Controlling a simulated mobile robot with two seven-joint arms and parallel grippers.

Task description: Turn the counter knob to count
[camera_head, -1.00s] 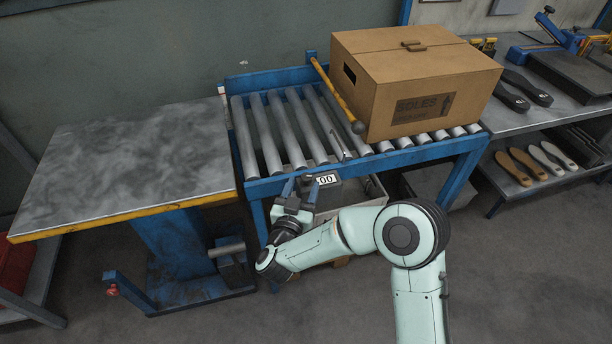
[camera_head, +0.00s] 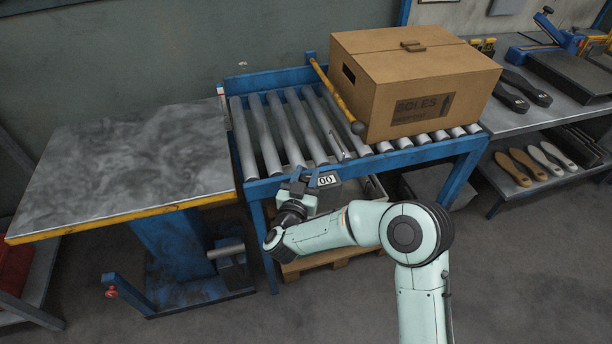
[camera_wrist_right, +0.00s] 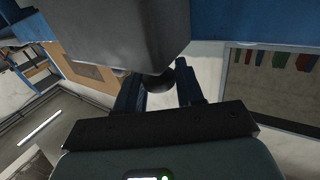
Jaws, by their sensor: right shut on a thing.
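The counter (camera_head: 325,192) is a dark grey box with a white "00" display, mounted at the front edge of the roller conveyor in the head view. In the right wrist view the counter body (camera_wrist_right: 120,25) fills the upper middle. Its dark round knob (camera_wrist_right: 160,80) sits between the fingers. My right gripper (camera_head: 300,184) is at the counter's left side, and in the wrist view its two fingers (camera_wrist_right: 158,92) are shut on the knob, which the counter body partly hides. My left gripper is not in view.
A grey-topped table (camera_head: 125,160) stands to the left. A bench with soles (camera_head: 525,88) is at the right.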

